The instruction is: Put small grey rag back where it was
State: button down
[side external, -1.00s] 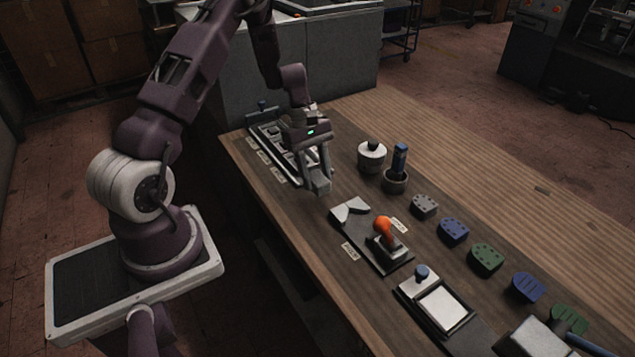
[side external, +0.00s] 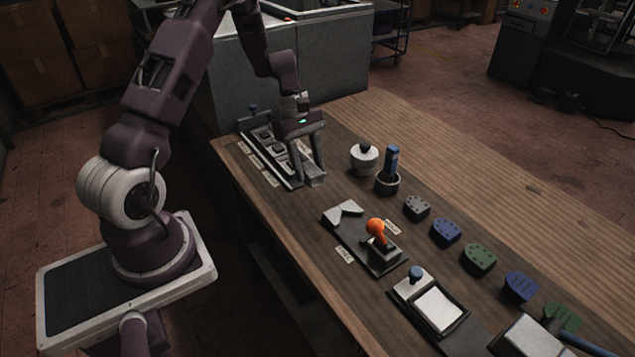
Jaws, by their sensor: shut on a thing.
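My gripper (side external: 315,178) is low over the table, at the near right end of a long dark rack (side external: 247,133). It is shut on a small grey piece (side external: 316,183), which looks like the small grey rag. The fingers hide part of it, and I cannot tell whether it touches the table or the rack's end. The rack holds several grey items in a row, with pale labels (side external: 257,161) along its left side. My gripper and wrist hide part of the rack.
Right of my gripper stand a white round pot (side external: 364,160) and a dark cup with a blue-handled tool (side external: 388,180). Nearer are a dark plate with an orange-knobbed lever (side external: 377,232), a white-topped pad (side external: 440,308) and several coloured heel-shaped blocks (side external: 447,231). The table's far right is clear.

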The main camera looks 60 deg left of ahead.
jog(key=w+a+n+t+y, duration=0.1)
jog(key=w+a+n+t, duration=0.2)
jog(key=w+a+n, duration=0.55)
jog(key=r+n+t+y, duration=0.1)
jog(key=n+y, duration=0.3)
jog(key=n, duration=0.6)
send_over(344, 151)
jog(key=s, duration=0.2)
jog(key=shift+m+t, duration=0.25)
jog(key=shift+t, duration=0.05)
jog(key=f, duration=0.9)
jog(key=shift+w+d, duration=0.15)
jog(key=shift+w, duration=0.05)
jog(key=shift+f, duration=0.1)
jog(key=c, duration=0.8)
grip_release()
